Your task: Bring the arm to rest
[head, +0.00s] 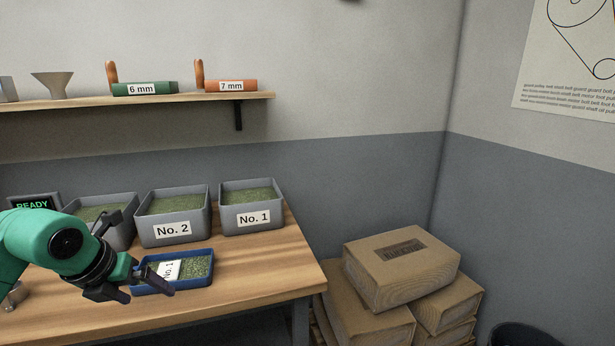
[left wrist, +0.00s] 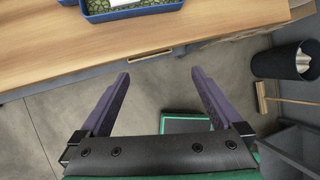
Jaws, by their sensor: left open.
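My left arm comes in from the left in the head view. Its left gripper (head: 146,292) is open, with nothing between the fingers. It is at the near side of the blue tray (head: 205,279), partly overlapping it in the picture; I cannot tell whether they touch. The tray holds green beans and a white No. 1 card (head: 168,270). In the left wrist view the open gripper (left wrist: 160,76) is in front of the table edge, over the floor, with the blue tray (left wrist: 142,11) beyond it. My right gripper is not in view.
Grey bins No. 2 (head: 172,232) and No. 1 (head: 252,219) stand along the back of the wooden table (head: 265,275). A shelf (head: 200,100) hangs above. Cardboard boxes (head: 400,268) are stacked at right. A dark bin (left wrist: 285,62) and a broom (left wrist: 262,98) are on the floor.

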